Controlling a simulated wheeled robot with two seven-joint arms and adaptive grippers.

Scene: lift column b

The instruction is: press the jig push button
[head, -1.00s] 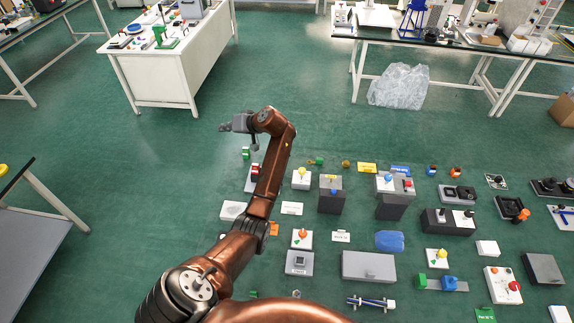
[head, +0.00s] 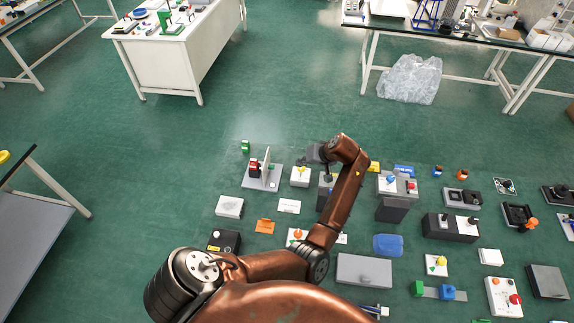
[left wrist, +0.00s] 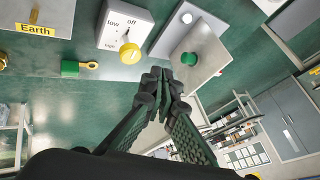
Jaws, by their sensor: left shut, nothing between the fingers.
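The jig is a grey base (head: 262,185) with an upright plate (head: 266,160) at the left of the floor layout in the head view. In the left wrist view the pale plate (left wrist: 205,62) carries a round green button (left wrist: 189,58). My left gripper (head: 308,154) is shut and empty, to the right of the jig in the head view. In the left wrist view its fingertips (left wrist: 165,78) appear just below and left of the green button; I cannot tell if they touch the plate. My right gripper is not in view.
A white dial box (left wrist: 115,28) with a yellow knob (left wrist: 130,52) is close by the fingers in the left wrist view; it also shows in the head view (head: 300,176). Several boxes and switches cover the floor to the right. Floor left of the jig is clear.

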